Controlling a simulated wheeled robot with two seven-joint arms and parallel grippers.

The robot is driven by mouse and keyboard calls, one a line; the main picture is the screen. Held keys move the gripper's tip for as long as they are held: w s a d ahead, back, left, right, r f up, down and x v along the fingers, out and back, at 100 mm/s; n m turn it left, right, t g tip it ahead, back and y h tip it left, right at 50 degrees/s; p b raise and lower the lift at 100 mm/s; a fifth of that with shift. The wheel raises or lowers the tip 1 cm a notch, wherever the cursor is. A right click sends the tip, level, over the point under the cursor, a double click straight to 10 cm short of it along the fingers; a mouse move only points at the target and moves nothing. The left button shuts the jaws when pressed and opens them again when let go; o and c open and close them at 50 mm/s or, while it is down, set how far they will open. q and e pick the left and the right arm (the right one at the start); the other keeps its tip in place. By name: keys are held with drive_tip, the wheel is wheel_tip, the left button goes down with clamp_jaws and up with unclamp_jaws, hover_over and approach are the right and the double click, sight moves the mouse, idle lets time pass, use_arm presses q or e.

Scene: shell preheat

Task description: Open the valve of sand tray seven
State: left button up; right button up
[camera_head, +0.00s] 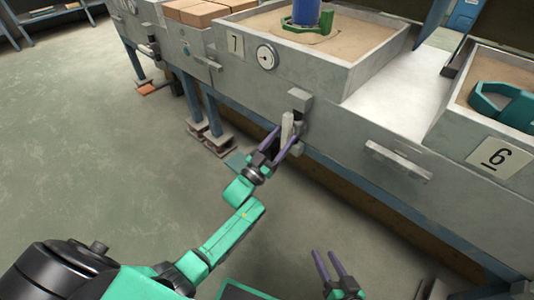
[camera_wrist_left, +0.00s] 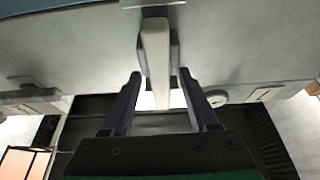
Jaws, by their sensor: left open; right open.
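Sand tray seven (camera_head: 380,48) is a grey metal tray of sand with a "7" plate (camera_head: 235,45) on its front. Its valve has a pale lever handle (camera_head: 287,127) hanging upright below a grey bracket (camera_head: 300,101). My left gripper (camera_head: 279,140) is open at the handle, one finger on each side. In the left wrist view the handle (camera_wrist_left: 156,50) stands between the open fingers (camera_wrist_left: 160,76), with visible gaps beside it. My right gripper (camera_head: 328,258) is open and empty, low in the view, away from the tray.
A round gauge (camera_head: 266,57) sits on the front beside the plate. A green clamp (camera_head: 304,25) holds a blue post in the sand. Tray six, with a "6" plate (camera_head: 494,156), stands to the right. A drawer handle (camera_head: 398,160) juts from the front between them. The floor (camera_head: 90,150) at left is clear.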

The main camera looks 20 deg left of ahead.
use_arm(q)
drive_tip(key=p+v, duration=0.1)
drive_tip(key=v, duration=0.8)
drive_tip(key=shift+s, duration=0.25)
use_arm(e)
drive_tip(key=shift+d+r+g, duration=0.45)
drive_tip(key=shift+r+g, duration=0.15)
drive_tip(key=shift+r, duration=0.2)
use_arm(q)
drive_tip(key=shift+a+f, duration=0.1)
